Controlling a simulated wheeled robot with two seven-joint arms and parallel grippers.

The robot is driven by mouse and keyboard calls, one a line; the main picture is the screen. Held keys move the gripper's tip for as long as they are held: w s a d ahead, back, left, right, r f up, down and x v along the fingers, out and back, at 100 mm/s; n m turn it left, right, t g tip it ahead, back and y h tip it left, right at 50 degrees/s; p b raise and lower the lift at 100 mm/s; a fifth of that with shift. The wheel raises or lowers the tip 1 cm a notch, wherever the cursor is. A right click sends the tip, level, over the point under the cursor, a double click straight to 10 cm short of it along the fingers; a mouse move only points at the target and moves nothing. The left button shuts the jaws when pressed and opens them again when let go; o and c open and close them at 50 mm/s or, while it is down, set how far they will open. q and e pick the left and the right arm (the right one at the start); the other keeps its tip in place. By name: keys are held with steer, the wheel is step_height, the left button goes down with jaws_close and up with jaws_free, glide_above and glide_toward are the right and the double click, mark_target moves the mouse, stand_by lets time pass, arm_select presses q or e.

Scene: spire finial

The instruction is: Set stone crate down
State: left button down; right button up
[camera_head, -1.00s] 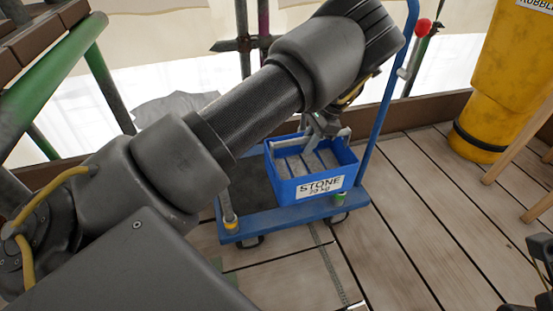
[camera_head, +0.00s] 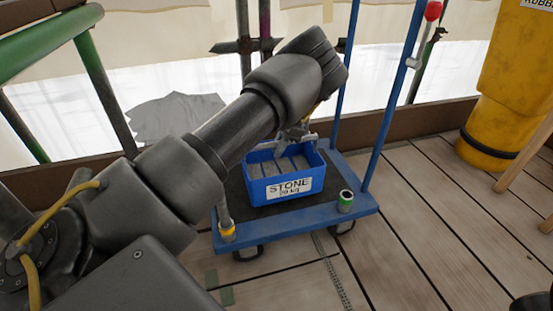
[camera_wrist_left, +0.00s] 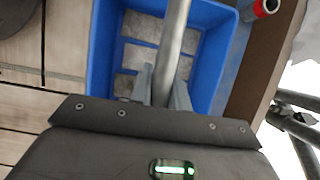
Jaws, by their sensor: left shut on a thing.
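The blue stone crate (camera_head: 290,201) has a white "STONE" label and grey stone blocks inside. In the head view it appears over the dark deck of the blue trolley (camera_head: 300,222), upright and inside the deck's edges. I cannot tell whether its base touches the deck. My left gripper (camera_head: 297,134) is above the crate, shut on its grey bar handle. In the left wrist view the fingers (camera_wrist_left: 163,90) flank this bar, and the crate's blue walls (camera_wrist_left: 101,50) show around the blocks.
The trolley has a tall blue handle frame (camera_head: 385,125) at right and short corner posts, one with a green band (camera_head: 346,201). A yellow rubble chute (camera_head: 490,100) stands at right. Scaffold poles stand behind. Plank floor (camera_head: 420,220) is clear right of the trolley.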

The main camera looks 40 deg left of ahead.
mark_target(277, 173)
arm_select(q)
steer(key=shift+a+f+b, duration=0.25)
steer(key=shift+f+b, duration=0.75)
steer(key=shift+b, duration=0.05)
steer(key=shift+a+f+b, duration=0.2)
steer(key=shift+f+b, duration=0.75)
steer(key=shift+b, duration=0.05)
steer(key=shift+f, duration=0.1)
steer(key=c, duration=1.3)
jaws_free()
steer(key=shift+c, duration=0.2)
